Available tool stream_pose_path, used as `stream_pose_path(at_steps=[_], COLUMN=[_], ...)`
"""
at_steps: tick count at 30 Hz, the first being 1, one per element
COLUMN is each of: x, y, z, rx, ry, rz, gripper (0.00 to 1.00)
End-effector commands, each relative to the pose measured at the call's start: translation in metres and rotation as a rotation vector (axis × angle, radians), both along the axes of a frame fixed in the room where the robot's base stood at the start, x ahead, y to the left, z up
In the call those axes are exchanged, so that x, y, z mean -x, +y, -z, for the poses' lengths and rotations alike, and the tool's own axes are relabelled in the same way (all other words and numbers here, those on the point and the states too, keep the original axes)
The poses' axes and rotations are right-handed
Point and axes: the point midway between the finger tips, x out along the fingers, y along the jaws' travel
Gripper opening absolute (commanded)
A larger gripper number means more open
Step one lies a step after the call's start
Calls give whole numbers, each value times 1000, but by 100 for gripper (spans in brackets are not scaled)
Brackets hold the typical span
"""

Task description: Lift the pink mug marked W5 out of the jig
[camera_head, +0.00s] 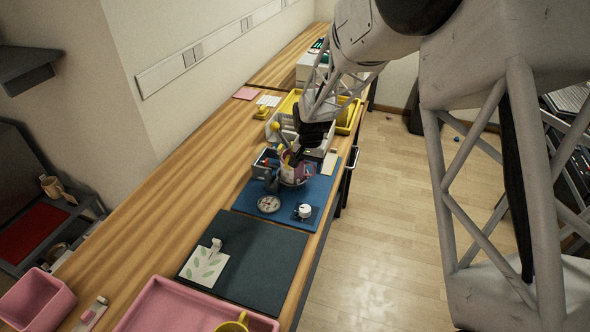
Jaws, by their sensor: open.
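A small pinkish mug (293,178) appears to sit in a dark press or jig on the blue mat (246,194), in the middle of the head view. It is small and partly covered, and I cannot read a W5 mark. My gripper (291,159) reaches down from the upper right, right at the mug, with its jaws open. The fingertips are partly hidden among the press parts, so I cannot tell whether they touch the mug.
A round dial (269,204) and a white knob (304,211) stand at the mat's near edge. A grey-blue bin (265,163) is close on the left. A dark mat (270,255), leaf-patterned card (206,266) and pink tray (160,299) lie nearer. Bare wood runs along the left.

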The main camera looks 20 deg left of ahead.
Motion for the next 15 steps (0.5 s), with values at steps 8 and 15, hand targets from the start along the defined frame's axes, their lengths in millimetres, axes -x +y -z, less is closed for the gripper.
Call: stream_pose_path(at_steps=[8,15], x=[0,0], y=[0,0], z=[0,-1], rx=[0,0], ry=[0,-1], rz=[0,0], gripper=[21,14])
